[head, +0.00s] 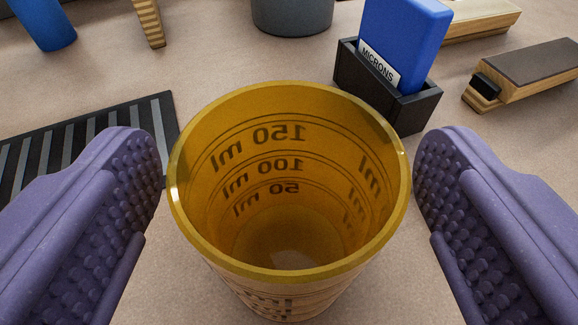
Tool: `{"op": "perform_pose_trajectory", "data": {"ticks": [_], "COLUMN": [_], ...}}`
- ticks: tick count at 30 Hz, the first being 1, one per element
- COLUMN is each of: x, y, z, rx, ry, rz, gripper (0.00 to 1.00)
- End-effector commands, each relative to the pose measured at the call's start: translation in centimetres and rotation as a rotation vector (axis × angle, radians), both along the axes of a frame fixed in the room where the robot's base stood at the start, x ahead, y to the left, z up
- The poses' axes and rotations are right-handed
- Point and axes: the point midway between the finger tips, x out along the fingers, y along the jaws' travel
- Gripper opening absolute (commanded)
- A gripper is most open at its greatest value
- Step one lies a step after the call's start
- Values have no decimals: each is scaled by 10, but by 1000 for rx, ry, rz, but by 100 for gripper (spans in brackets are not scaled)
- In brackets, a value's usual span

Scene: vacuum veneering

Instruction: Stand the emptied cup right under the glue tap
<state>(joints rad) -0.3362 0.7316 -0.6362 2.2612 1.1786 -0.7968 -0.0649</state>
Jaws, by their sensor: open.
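An amber see-through measuring cup (288,281) stands upright on the beige table in the middle of the head view. It is empty, with marks for 50, 100 and 150 ml on its wall. My gripper (288,205) is open, with one purple, studded finger on the left of the cup and one on the right. A gap shows between each finger and the cup's rim, so neither appears to touch it. The glue tap is not in view.
A black holder (412,106) with a blue block (405,38) labelled MICRONS stands close behind the cup at right. A black striped mat (85,137) lies at left. A wooden block (525,73) lies at right, and a grey pot (291,14) stands at the back.

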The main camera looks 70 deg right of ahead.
Motion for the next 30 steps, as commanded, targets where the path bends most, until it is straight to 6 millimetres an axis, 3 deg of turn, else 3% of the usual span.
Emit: {"op": "perform_pose_trajectory", "data": {"ticks": [5, 12, 14, 23, 30], "x": [0, 0, 0, 0, 0], "y": [0, 0, 0, 0, 0], "z": [1, 1, 1, 5, 32], "rx": [0, 0, 0, 0, 1], "ry": [0, 0, 0, 0, -2], "rz": [1, 1, 1, 1, 0], "gripper": [89, 34, 25, 25, 25]}}
